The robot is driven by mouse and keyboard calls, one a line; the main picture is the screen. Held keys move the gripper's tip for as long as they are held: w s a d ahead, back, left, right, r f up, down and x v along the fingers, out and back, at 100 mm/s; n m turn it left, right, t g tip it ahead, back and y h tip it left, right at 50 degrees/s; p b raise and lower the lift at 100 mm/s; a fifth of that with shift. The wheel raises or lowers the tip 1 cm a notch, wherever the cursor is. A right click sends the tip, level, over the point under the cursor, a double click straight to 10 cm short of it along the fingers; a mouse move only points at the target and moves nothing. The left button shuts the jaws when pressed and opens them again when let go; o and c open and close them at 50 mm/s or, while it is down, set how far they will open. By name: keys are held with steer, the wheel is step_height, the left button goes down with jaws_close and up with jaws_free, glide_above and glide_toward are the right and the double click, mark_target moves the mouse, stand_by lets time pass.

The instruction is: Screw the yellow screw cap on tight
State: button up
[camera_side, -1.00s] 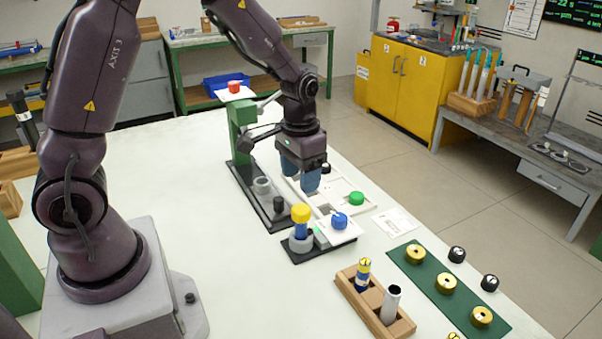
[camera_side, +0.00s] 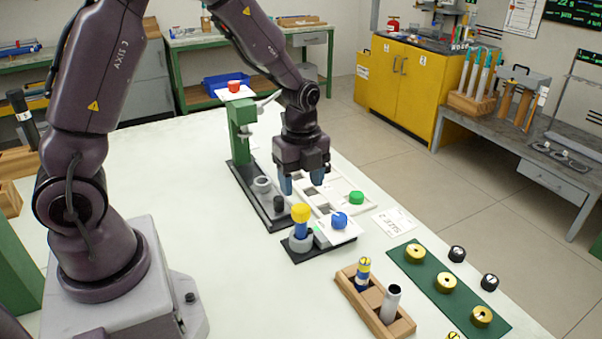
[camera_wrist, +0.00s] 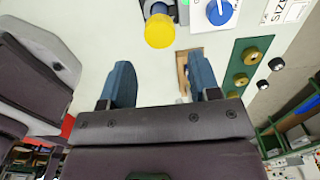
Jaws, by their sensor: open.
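The yellow screw cap (camera_side: 300,212) sits on top of an upright blue rod (camera_side: 301,230), which stands in a round grey holder (camera_side: 301,244) on a dark base. I cannot tell how tightly the cap sits. My gripper (camera_side: 301,182) is open and empty, its blue fingers pointing down behind the cap in the side view, apart from it. In the wrist view the yellow cap (camera_wrist: 160,30) shows near the top edge, beyond the two open fingers of my gripper (camera_wrist: 163,78) and roughly centred between them.
A blue knob (camera_side: 340,221) on a white plate stands just right of the cap. A white tray with a green cap (camera_side: 356,198) lies behind. A green press-like stand (camera_side: 241,130) rises at the back left. A wooden rack (camera_side: 366,312) and a green mat with brass parts (camera_side: 446,283) lie in front right.

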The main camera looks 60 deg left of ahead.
mark_target(301, 208)
steer(key=shift+f, duration=4)
steer(key=n, duration=0.4)
steer(key=shift+n, duration=0.3)
steer(key=shift+n, duration=0.6)
steer(key=n, duration=0.3)
steer(key=shift+n, duration=0.4)
